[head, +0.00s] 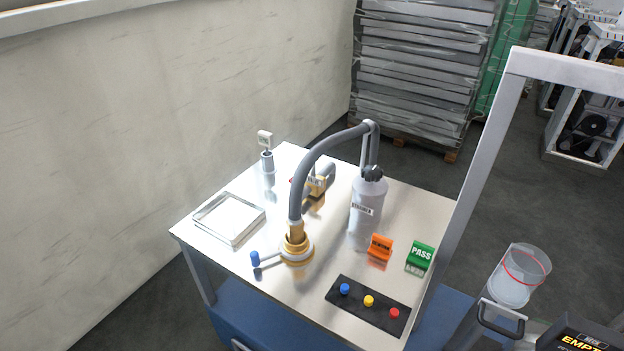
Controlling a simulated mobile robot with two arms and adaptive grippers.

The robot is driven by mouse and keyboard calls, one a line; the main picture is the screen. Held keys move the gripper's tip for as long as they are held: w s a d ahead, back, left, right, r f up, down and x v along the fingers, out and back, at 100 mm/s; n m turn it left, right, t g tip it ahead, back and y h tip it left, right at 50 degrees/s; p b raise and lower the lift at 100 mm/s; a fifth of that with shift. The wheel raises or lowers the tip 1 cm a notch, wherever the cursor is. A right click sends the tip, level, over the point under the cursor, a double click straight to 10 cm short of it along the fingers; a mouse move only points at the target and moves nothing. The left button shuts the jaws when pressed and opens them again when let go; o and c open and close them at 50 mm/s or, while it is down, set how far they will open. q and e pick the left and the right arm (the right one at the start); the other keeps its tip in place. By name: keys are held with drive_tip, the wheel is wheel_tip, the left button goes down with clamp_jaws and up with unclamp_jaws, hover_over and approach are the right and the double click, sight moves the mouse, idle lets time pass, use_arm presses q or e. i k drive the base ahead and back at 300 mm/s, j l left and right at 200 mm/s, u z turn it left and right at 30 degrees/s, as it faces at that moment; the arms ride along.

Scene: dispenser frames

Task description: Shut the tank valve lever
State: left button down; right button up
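A brass valve fitting (296,247) stands on the white table. A silver lever (272,260) with a blue knob (255,257) sticks out from its base to the left, roughly level, just above the table top. A thick grey hose (318,153) rises from the fitting and arches right to a grey post. I cannot tell which lever belongs to the tank. Neither gripper is in view.
A white bottle (367,206) with a black cap, orange (380,247) and green PASS (420,256) blocks, a button panel (368,304), a shallow tray (229,218) and a small sensor post (267,159) share the table. A grey frame post (478,165) rises at right.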

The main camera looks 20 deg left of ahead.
sight(301, 173)
drive_tip(key=i+j, duration=0.15)
drive_tip(key=j, duration=0.2)
drive_tip(key=i+j, duration=0.35)
drive_tip(key=j, duration=0.3)
drive_tip(key=i+j, duration=0.15)
drive_tip(key=j, duration=0.2)
drive_tip(key=k+l, duration=0.15)
drive_tip(key=l, duration=0.25)
drive_tip(key=k+l+z, duration=0.1)
drive_tip(key=l, duration=0.3)
drive_tip(key=k+l, duration=0.2)
drive_tip(key=l, duration=0.25)
drive_tip(key=k+l+z, duration=0.1)
drive_tip(key=l, duration=0.3)
drive_tip(key=k+l, duration=0.15)
drive_tip(key=l, duration=0.3)
drive_tip(key=k+l+z, duration=0.1)
drive_tip(key=l, duration=0.35)
